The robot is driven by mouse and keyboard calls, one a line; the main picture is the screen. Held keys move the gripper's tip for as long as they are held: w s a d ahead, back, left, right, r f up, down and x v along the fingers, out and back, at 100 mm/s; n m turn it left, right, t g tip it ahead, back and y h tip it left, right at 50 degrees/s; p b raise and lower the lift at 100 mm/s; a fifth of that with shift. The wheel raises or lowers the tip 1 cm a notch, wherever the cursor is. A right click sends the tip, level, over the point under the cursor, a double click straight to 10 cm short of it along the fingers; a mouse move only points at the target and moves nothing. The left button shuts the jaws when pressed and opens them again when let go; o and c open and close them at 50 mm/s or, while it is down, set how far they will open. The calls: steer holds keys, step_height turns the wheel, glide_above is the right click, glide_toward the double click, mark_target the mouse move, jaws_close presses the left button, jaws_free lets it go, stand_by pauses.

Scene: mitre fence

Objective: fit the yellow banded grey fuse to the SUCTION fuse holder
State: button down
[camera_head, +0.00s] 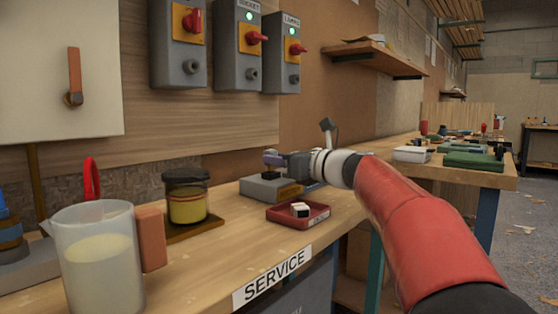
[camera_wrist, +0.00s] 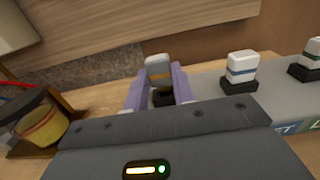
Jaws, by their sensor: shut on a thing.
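My gripper (camera_wrist: 159,80) is shut on the yellow banded grey fuse (camera_wrist: 158,62), whose pale top and yellow-orange band show between the purple fingers in the wrist view. A black fuse holder (camera_wrist: 164,98) shows right below the fuse, at the left end of the row. I cannot tell whether the fuse is seated in it or just above it. The label of this holder is hidden by my gripper body. In the head view my gripper (camera_head: 274,160) is over the grey fuse block (camera_head: 262,190), and the fuse is too small to make out.
In the wrist view, a blue banded white fuse (camera_wrist: 241,66) and a green banded one (camera_wrist: 313,52) stand in neighbouring holders to the right. A red tray (camera_head: 318,219) with a pale fuse lies in front. A lidded jar (camera_head: 187,203) and a jug (camera_head: 97,265) stand left.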

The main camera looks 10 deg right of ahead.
steer(key=shift+f, duration=0.95)
stand_by(3.5)
steer(key=c, duration=1.1)
jaws_free()
steer(key=shift+v, duration=3)
